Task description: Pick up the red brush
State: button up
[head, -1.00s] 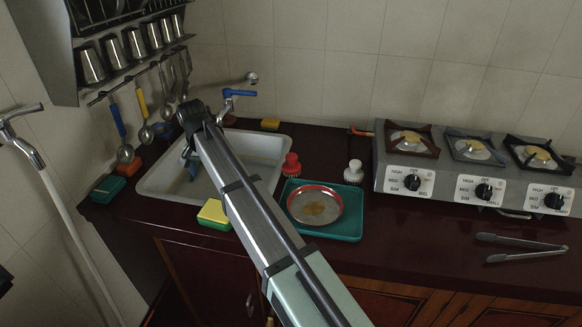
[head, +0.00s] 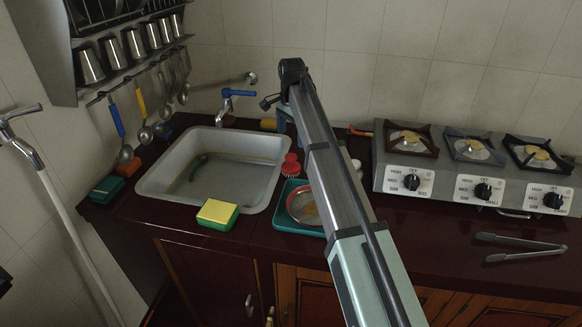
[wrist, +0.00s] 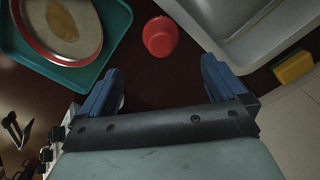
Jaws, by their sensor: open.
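The red brush (head: 290,165) stands on the dark counter between the sink and the teal tray. In the wrist view the red brush (wrist: 160,37) shows as a round red top, beyond my fingertips and roughly midway between them. My gripper (wrist: 160,70) is open, with two blue fingers spread apart and nothing between them. In the head view my gripper (head: 283,118) is above the back of the counter, behind the brush; its fingers are mostly hidden by my arm.
The sink (head: 258,198) lies left of the brush. The teal tray (head: 287,222) with a red-rimmed plate (head: 302,208) is close on the right. A white brush (head: 357,166) is partly behind my arm. The stove (head: 387,180) stands right; a yellow block (wrist: 293,67) lies behind the sink.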

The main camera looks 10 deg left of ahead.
aim_at(291, 163)
notch_tip(291, 163, down, 12)
jog(key=shift+a+f, duration=0.1)
jog(key=shift+f, duration=0.15)
dwell(0.5)
jog(key=shift+c, duration=0.5)
jog(key=c, duration=1.1)
